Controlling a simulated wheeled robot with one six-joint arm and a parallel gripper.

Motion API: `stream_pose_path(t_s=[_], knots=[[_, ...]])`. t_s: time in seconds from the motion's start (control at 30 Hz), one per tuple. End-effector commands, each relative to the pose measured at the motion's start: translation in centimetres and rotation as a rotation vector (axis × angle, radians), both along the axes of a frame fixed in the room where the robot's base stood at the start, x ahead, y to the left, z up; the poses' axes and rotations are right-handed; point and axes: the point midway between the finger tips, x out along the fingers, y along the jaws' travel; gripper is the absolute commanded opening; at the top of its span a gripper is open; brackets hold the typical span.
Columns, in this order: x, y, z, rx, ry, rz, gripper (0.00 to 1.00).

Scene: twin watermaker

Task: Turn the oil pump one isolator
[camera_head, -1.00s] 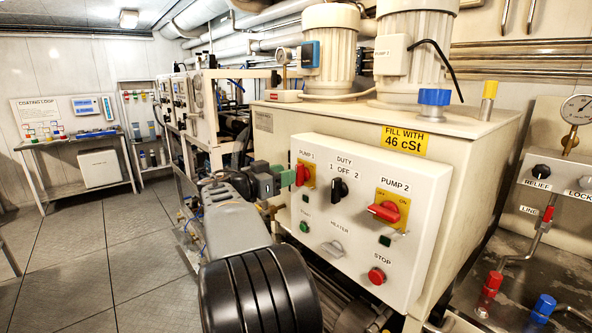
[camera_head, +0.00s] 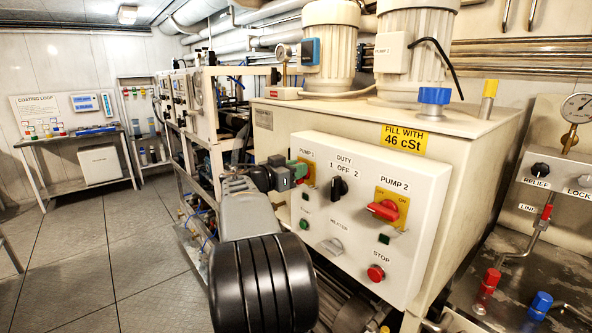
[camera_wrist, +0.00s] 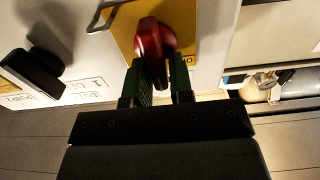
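The oil pump one isolator is the red rotary handle on a yellow plate under the PUMP 1 label. Its handle (camera_wrist: 153,38) shows clearly in the wrist view. In the head view my gripper mostly hides it, and a little red (camera_head: 306,169) shows. My gripper (camera_wrist: 160,80) has its two green fingers on either side of the handle's near end. Whether they press on it cannot be told. In the head view my gripper (camera_head: 298,169) is up at the panel's upper left corner.
The black DUTY knob (camera_head: 339,188) is just right of the isolator. The red PUMP 2 isolator (camera_head: 384,210) is farther right. The HEATER knob (camera_head: 332,246) and red STOP button (camera_head: 376,273) are lower. Open floor (camera_head: 110,255) lies to the left.

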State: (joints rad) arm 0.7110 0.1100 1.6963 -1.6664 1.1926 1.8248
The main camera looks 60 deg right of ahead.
Motion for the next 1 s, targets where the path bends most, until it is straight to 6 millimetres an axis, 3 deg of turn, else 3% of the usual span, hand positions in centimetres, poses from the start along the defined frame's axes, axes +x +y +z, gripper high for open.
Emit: stream_pose_path(t_s=[0.2, 0.67, 1.0], knots=[[0.02, 0.02, 0.01, 0.0, 0.0, 0.0, 0.0], [0.21, 0.02, -0.27, 0.025, 0.076, 0.002, 0.0], [0.67, -0.19, -0.46, 0.115, 0.349, 0.002, 0.0]])
